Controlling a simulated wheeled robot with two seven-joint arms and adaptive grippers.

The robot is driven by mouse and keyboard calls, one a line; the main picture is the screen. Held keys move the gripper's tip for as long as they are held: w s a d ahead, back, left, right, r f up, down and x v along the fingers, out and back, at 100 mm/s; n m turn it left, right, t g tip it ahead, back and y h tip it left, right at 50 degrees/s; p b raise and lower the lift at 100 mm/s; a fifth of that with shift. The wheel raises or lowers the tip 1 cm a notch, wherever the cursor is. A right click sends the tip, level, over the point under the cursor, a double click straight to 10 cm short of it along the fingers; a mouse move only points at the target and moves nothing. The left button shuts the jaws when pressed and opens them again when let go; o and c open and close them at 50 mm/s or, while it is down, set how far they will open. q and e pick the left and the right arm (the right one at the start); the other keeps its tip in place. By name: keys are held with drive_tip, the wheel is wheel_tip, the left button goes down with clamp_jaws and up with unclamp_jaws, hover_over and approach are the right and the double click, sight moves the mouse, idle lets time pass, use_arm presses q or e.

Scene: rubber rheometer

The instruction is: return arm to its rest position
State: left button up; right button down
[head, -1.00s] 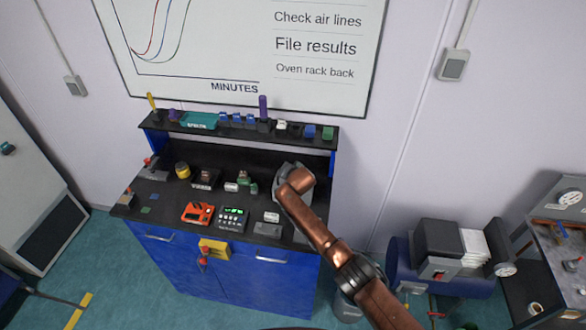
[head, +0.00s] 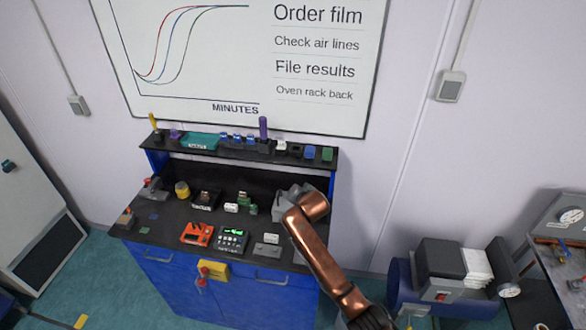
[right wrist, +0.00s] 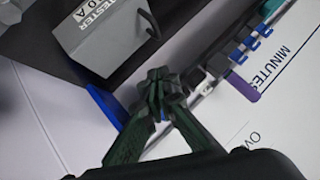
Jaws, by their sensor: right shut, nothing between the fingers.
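My right arm, copper-coloured (head: 325,255), reaches in from the bottom right of the head view, and its end covers part of the bench's right side. Its gripper cannot be made out there. In the right wrist view the dark green fingers of my right gripper (right wrist: 160,82) meet at their tips, shut and empty. A grey box lettered "TESTER" (right wrist: 98,38) is beyond them, at the upper left. A grey housing (head: 283,204) shows beside the arm's end in the head view. My left gripper is not in view.
The blue bench has a black top (head: 170,228) with an orange device (head: 196,234), a keypad unit (head: 232,239) and small parts. A raised shelf (head: 230,150) with several small items runs behind. A whiteboard (head: 200,60) hangs above. A blue tank machine (head: 405,285) stands at right.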

drive_tip(key=s+d+f+n+g+h, duration=0.1)
drive_tip(key=s+d+f+g, duration=0.1)
drive_tip(key=s+d+f, duration=1)
drive_tip(key=s+d+f+n+g+h, duration=0.1)
drive_tip(key=s+d+f, duration=0.75)
drive_tip(key=s, duration=0.55)
drive_tip(key=s+d+n+g+h, duration=0.1)
drive_tip(key=s+d, duration=0.4)
drive_tip(key=s, duration=0.5)
drive_tip(key=s+d+n+g, duration=0.1)
drive_tip(key=s+d+g, duration=0.1)
drive_tip(key=s+d, duration=0.5)
drive_tip(key=s+d+n+g+h, duration=0.1)
drive_tip(key=s+d, duration=0.1)
drive_tip(key=s, duration=1)
wheel_tip(320, 180, down, 38)
drive_tip(key=a+g+b, duration=0.1)
drive_tip(key=b, duration=0.8)
drive_tip(key=s+f+b, duration=0.4)
drive_tip(key=s+f, duration=0.6)
drive_tip(key=f, duration=0.4)
drive_tip(key=s+f+n+g+b, duration=0.1)
drive_tip(key=s+f+b, duration=0.4)
drive_tip(key=s+f, duration=0.5)
wheel_tip(320, 180, down, 5)
drive_tip(key=shift+s+y, duration=0.25)
drive_tip(key=shift+y, duration=0.15)
